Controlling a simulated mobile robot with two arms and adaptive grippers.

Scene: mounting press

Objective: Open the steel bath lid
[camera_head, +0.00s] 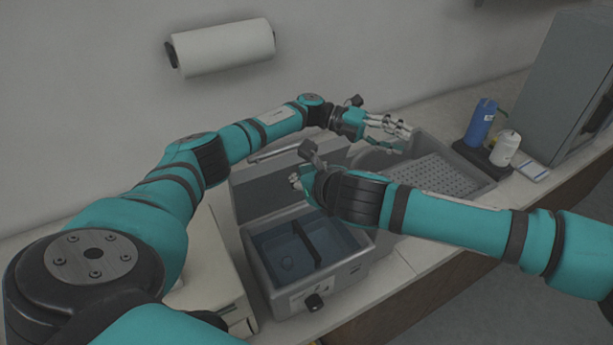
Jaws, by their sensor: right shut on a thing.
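The steel bath (262,268) stands on the counter in the middle of the view. Its basin is uncovered, and bluish water and a dark divider show inside. The grey lid (255,200) stands raised at the back of the bath, with a bar handle (272,152) along its top. My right gripper (296,181) comes in from the right and is shut on the lid; my own wrist hides much of the contact. My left gripper (405,136) is open and empty, behind and to the right of the lid, above a grey tray.
The grey perforated tray (478,184) stands right of the bath. Farther right are a blue bottle (480,123), a white bottle (505,150) and a grey cabinet (562,85). A pale box (208,265) stands close left of the bath. A paper roll (224,47) hangs on the wall.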

